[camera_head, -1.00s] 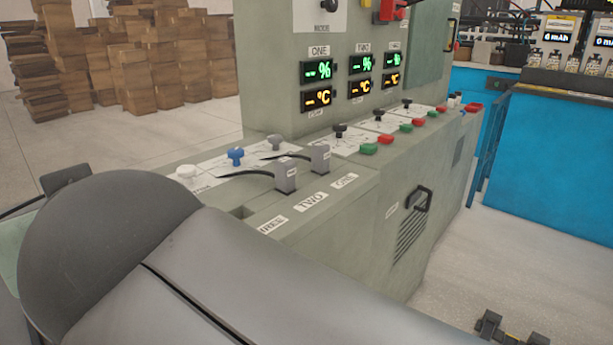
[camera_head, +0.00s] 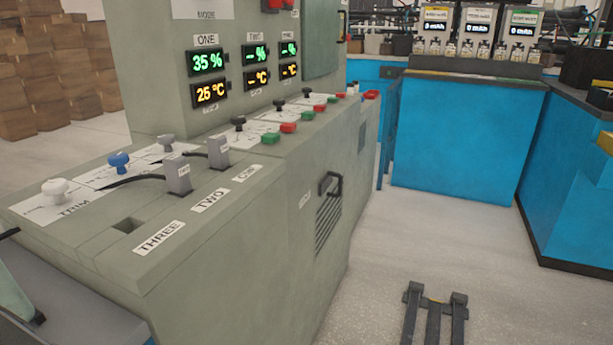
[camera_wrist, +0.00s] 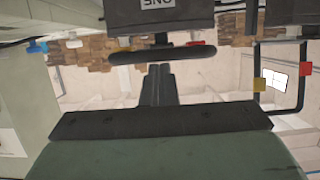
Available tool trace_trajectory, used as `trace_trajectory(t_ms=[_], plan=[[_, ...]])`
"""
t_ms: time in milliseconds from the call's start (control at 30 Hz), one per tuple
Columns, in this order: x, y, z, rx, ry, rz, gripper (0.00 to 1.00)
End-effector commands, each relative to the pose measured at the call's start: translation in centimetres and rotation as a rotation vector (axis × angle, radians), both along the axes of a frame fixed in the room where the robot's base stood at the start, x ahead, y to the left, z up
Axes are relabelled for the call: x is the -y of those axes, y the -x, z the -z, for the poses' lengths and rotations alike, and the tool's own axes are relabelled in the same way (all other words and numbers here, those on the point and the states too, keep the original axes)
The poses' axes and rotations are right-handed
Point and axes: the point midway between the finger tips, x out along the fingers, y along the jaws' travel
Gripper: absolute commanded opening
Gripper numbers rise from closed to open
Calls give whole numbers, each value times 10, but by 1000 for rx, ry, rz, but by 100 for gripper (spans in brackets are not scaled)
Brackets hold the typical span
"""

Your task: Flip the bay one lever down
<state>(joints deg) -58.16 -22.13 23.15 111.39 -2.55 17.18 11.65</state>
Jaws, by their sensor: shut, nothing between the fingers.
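In the head view, a grey-green console (camera_head: 270,215) carries slots labelled THREE, TWO and ONE. Grey upright blocks stand behind the TWO label (camera_head: 178,172) and the ONE label (camera_head: 218,150); slot THREE (camera_head: 128,226) is empty. Several knobbed controls stand behind and beside them: white (camera_head: 55,187), blue (camera_head: 119,160), grey (camera_head: 167,144) and black (camera_head: 238,122). I cannot tell which is the bay one lever. My gripper (camera_wrist: 158,72) is shut and empty in the wrist view, near a dark bar (camera_wrist: 162,53) below a dark block marked ONE (camera_wrist: 155,12). Its fingers are not visible in the head view.
The ONE display (camera_head: 208,77) reads 35 % and 25 °C; displays TWO and the third show dashes. Green and red buttons (camera_head: 270,137) line the console. Blue benches (camera_head: 465,135) stand behind. A dark forked object (camera_head: 435,315) lies low on otherwise open floor.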

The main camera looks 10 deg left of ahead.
Motion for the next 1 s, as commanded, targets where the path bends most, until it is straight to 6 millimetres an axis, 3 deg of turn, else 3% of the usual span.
trace_trajectory(t_ms=[33,200,367,700,1000], plan=[[0,2,20,-11,46,-2,0],[1,3,20,-11,46,-4,0],[14,7,10,-8,38,-5,0],[62,15,-19,-1,6,-1,0],[70,17,-22,-1,1,-1,0]])
